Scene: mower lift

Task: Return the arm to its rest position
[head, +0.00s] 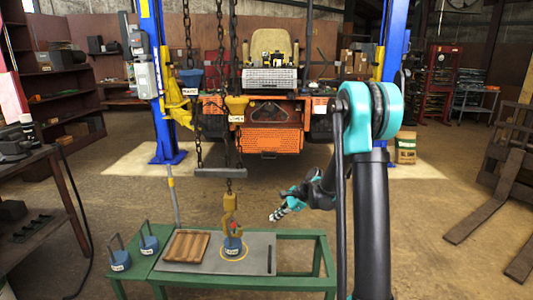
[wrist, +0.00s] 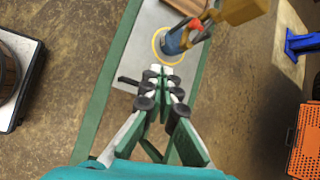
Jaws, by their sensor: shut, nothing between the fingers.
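My arm (head: 374,200) rises at the right of the head view and bends over toward the bench. My gripper (head: 279,214) is shut and empty, in the air to the right of the hanging hook. In the wrist view my gripper (wrist: 161,72) points down at the bench's grey mat, its fingertips together. A blue weight (head: 232,246) stands inside a yellow ring on the mat, under the yellow hook (head: 229,204). The weight also shows in the wrist view (wrist: 174,42), beside and apart from my fingertips. I cannot tell whether the hook bears its load.
The green bench (head: 300,283) carries a wooden tray (head: 186,246) and a grey mat (head: 262,262). Two blue weights (head: 120,261) stand at its left. Chains (head: 190,110) and a spreader bar (head: 219,173) hang above. An orange mower (head: 270,140) stands behind between blue lift posts (head: 160,90).

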